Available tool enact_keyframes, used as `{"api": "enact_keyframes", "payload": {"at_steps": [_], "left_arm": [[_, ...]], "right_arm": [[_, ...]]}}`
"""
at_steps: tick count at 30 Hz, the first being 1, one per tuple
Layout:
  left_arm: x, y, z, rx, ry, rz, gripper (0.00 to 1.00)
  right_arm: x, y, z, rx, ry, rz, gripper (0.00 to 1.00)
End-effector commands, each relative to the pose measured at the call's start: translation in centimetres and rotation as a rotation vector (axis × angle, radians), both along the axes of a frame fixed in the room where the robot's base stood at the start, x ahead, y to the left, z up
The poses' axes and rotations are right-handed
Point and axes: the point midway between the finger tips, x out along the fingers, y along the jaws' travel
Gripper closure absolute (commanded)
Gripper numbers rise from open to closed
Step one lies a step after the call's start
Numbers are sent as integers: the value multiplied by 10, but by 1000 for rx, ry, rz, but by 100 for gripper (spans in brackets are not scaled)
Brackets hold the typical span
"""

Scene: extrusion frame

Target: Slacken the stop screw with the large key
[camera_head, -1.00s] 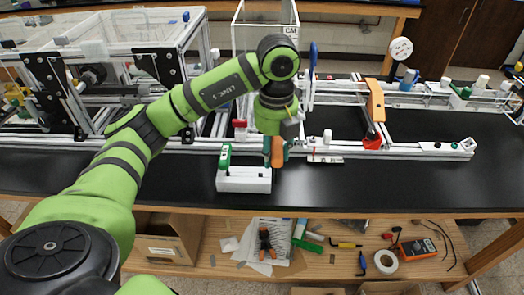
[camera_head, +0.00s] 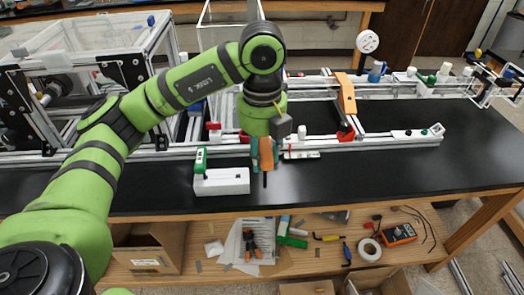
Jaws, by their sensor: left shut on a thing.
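My left gripper (camera_head: 265,158), with teal fingertips, is shut on an orange-handled key (camera_head: 266,151). The key's dark shaft points down, just right of a white holder block (camera_head: 222,182) and apart from it. A second key with a green handle (camera_head: 200,160) stands upright at the block's left end. The stop screw cannot be made out for certain. A red part (camera_head: 346,134) sits on the rail under an orange arm-shaped piece (camera_head: 346,98). My right gripper is not in view.
A long aluminium rail (camera_head: 390,138) runs along the black bench (camera_head: 330,185). A clear-walled frame (camera_head: 80,55) stands at the left. The bench front is clear right of the holder. A lower shelf holds a meter (camera_head: 399,233), tape (camera_head: 369,249) and boxes.

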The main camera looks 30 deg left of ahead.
Motion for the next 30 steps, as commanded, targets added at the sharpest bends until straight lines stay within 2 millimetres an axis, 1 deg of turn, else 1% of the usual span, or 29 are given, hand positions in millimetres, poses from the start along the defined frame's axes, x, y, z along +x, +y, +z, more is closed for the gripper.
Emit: {"api": "enact_keyframes", "payload": {"at_steps": [1,6,21,24,30], "left_arm": [[0,0,5,0,-1,1,100],[1,0,20,0,-2,1,100],[0,0,60,0,-1,1,100],[0,0,64,1,-1,1,100],[0,0,63,1,-1,1,100]], "right_arm": [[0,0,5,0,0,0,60],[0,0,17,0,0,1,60],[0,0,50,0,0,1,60],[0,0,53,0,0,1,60],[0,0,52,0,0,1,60]]}}
